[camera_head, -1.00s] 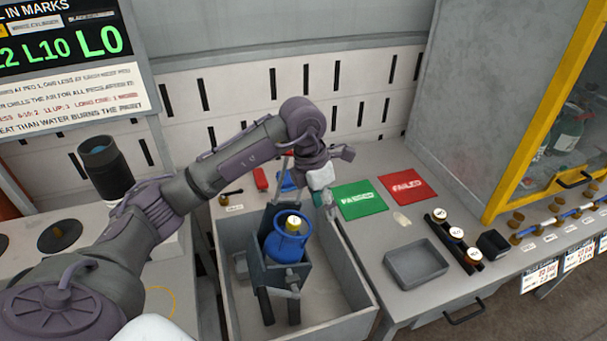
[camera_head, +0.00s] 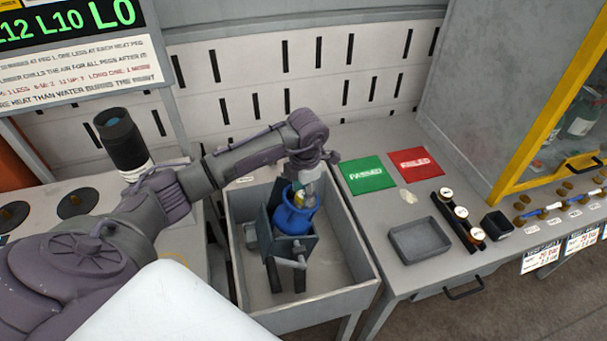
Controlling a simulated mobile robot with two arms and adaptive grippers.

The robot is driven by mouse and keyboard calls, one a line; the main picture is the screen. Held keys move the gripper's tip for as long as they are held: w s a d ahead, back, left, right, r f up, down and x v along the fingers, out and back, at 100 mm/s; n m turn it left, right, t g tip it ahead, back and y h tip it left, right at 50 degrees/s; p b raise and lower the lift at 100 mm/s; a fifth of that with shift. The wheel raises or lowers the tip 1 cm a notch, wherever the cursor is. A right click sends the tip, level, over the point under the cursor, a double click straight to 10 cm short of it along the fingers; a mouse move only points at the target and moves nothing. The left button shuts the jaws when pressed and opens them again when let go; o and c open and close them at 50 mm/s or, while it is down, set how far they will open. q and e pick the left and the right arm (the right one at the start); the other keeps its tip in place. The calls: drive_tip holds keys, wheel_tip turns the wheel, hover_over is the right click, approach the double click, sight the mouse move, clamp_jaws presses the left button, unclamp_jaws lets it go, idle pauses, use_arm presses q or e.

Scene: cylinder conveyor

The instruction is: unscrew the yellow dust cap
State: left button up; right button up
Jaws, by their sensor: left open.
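A blue cylinder (camera_head: 292,219) stands upright in a dark grey holder (camera_head: 277,245) inside a grey open-topped basin. The yellow dust cap (camera_head: 298,197) is on top of the cylinder and is now mostly hidden by my gripper. My left gripper (camera_head: 307,188) points down right at the cap, with its jaws open. Whether a finger touches the cap cannot be told. My right gripper is not in view.
The basin (camera_head: 361,262) has tall walls around the holder. To its right are a green PASSED mat (camera_head: 366,176), a red FAILED mat (camera_head: 414,164), an empty grey tray (camera_head: 419,240) and a rack of gauges (camera_head: 459,218). A dark cylinder (camera_head: 121,140) stands at left.

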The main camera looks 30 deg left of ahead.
use_arm(q)
drive_tip(key=shift+a+f, duration=0.1)
drive_tip(key=shift+f, duration=0.85)
clamp_jaws()
drive_tip(key=n, duration=0.3)
drive_tip(key=shift+r+n+y+p, duration=0.1)
drive_tip(key=shift+n+y+p, duration=0.2)
drive_tip(key=shift+y, duration=0.1)
drive_tip(key=shift+n+y, duration=0.3)
drive_tip(key=shift+n, duration=0.8)
drive_tip(key=shift+w+n+y, duration=0.1)
drive_tip(key=shift+n+y, duration=0.2)
drive_tip(key=shift+n, duration=0.5)
drive_tip(key=n+y, duration=0.1)
drive_tip(key=n, duration=0.3)
